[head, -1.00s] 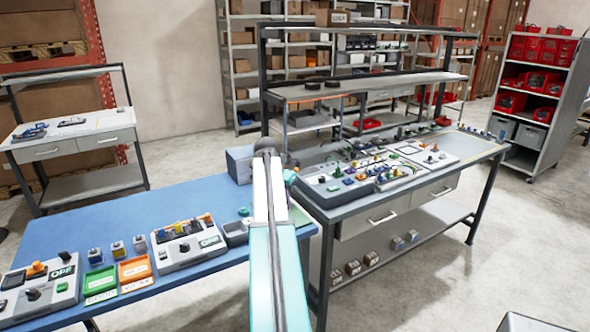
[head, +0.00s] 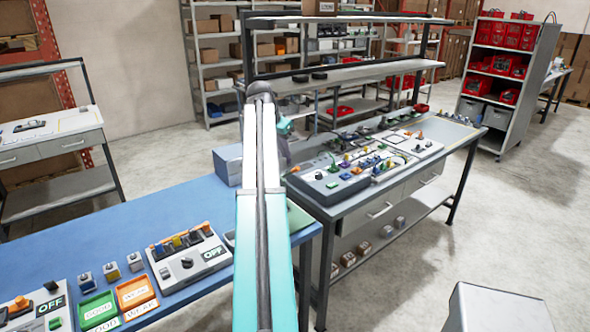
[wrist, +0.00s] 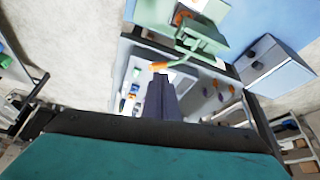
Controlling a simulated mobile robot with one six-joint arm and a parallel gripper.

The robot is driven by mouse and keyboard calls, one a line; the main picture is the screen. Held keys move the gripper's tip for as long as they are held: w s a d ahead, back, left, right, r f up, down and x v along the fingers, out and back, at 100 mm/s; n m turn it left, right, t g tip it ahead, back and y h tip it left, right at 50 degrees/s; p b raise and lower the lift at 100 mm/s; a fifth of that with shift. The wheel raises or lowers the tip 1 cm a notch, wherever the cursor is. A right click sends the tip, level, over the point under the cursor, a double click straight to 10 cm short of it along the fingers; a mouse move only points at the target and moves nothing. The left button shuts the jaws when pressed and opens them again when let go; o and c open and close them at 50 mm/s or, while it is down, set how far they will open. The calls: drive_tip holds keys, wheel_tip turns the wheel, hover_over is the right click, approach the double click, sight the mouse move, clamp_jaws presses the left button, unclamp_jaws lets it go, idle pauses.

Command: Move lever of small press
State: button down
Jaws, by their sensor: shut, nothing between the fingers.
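The small press (wrist: 208,38) shows in the wrist view at top centre as a pale green frame standing at the blue table's edge. Its lever is a thin green bar ending in an orange grip (wrist: 158,66). My gripper (wrist: 160,80) is shut and empty, with its dark fingertips just below the orange grip in the picture. I cannot tell whether they touch. In the head view my arm hides most of the press; only a pale green patch (head: 299,220), perhaps its base, shows at the blue table's right corner. My gripper is not clear there.
A blue-grey box (head: 228,165) stands on the blue table (head: 150,213) near the press. Control panels (head: 188,255) and green and orange trays (head: 137,291) lie at the left. A grey workbench (head: 335,209) crowded with small parts adjoins at the right. Open floor lies at the right.

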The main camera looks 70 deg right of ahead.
drive_tip(key=b+x, duration=0.3)
drive_tip(key=x, duration=0.4)
drive_tip(key=shift+s, duration=0.4)
idle(0.3)
drive_tip(key=shift+d, duration=0.1)
drive_tip(key=shift+f+b, duration=0.1)
drive_tip(key=shift+b, duration=0.25)
drive_tip(key=a+f, duration=0.1)
drive_tip(key=w+a+f, duration=0.1)
drive_tip(key=shift+a, duration=0.4)
idle(0.5)
